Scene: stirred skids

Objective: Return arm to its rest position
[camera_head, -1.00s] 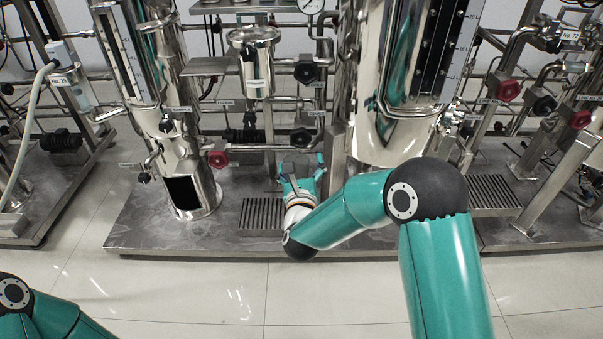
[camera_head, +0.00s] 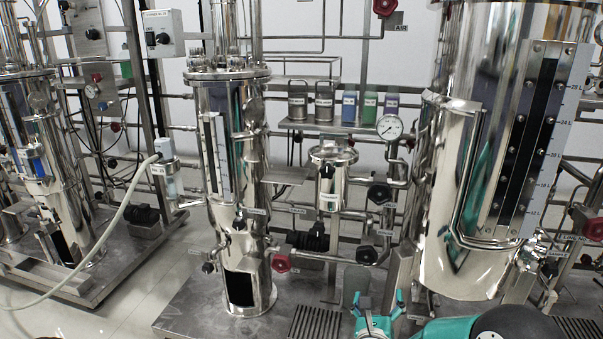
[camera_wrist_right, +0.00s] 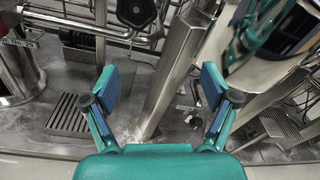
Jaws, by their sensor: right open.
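My right gripper (camera_head: 378,299) is at the bottom edge of the head view, in front of the pipework between the narrow steel column (camera_head: 235,180) and the large steel tank (camera_head: 480,140). Its teal fingers are spread apart with nothing between them. In the right wrist view the open gripper (camera_wrist_right: 160,88) points at a steel post (camera_wrist_right: 178,65), which stands beyond the fingers. Part of my right arm shows at the lower right of the head view. My left arm and gripper are not in view.
A red valve handle (camera_head: 281,263) and a black one (camera_head: 366,255) sit on the pipes behind my gripper. A shelf above holds blue, green and purple bottles (camera_head: 370,106). A hose (camera_head: 112,205) hangs at left. Bare floor (camera_head: 110,300) shows at lower left.

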